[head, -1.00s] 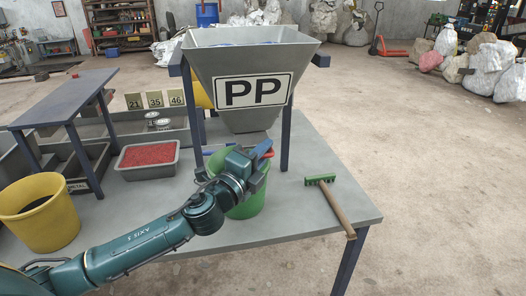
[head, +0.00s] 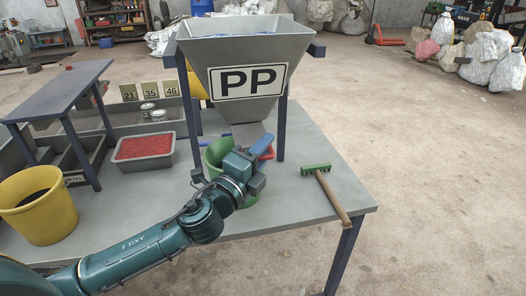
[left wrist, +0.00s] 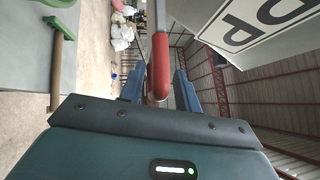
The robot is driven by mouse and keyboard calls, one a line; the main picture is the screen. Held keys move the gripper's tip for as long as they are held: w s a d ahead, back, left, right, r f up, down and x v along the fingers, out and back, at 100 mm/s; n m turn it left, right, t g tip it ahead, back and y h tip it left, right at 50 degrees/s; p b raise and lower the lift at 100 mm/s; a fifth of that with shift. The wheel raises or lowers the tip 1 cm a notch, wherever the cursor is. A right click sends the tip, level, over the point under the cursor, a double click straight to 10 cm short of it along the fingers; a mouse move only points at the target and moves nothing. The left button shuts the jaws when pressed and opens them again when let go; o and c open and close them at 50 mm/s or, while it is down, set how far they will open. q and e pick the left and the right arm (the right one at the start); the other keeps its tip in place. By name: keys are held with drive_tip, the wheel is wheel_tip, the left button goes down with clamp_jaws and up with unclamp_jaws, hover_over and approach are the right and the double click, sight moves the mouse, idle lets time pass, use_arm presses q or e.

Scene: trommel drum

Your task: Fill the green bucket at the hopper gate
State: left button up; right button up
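The grey hopper (head: 250,50) with a PP sign stands on blue legs over the table. The green bucket (head: 214,153) is upright beneath it, partly hidden by my left arm; its inside is mostly hidden. A red gate handle (head: 268,153) shows beside my left gripper (head: 262,150). In the left wrist view the red handle (left wrist: 160,70) lies between the two blue fingers of my left gripper (left wrist: 158,82), with gaps visible on both sides, so the gripper looks open around it. My right gripper is not in view.
A green-headed brush (head: 316,168) with a wooden handle lies at the right. A grey tray of red granules (head: 144,147) and a yellow bucket (head: 40,205) stand left. A blue hopper leg (head: 283,125) rises close behind my left gripper.

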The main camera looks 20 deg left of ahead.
use_arm(q)
drive_tip(key=shift+f, duration=0.2)
drive_tip(key=shift+s+f, duration=0.15)
drive_tip(key=shift+s, duration=0.2)
drive_tip(key=b+v, duration=0.3)
drive_tip(key=v, duration=0.9)
drive_tip(key=shift+s+b, duration=0.2)
drive_tip(key=shift+b, duration=0.1)
drive_tip(key=shift+a, duration=0.1)
idle(5.8)
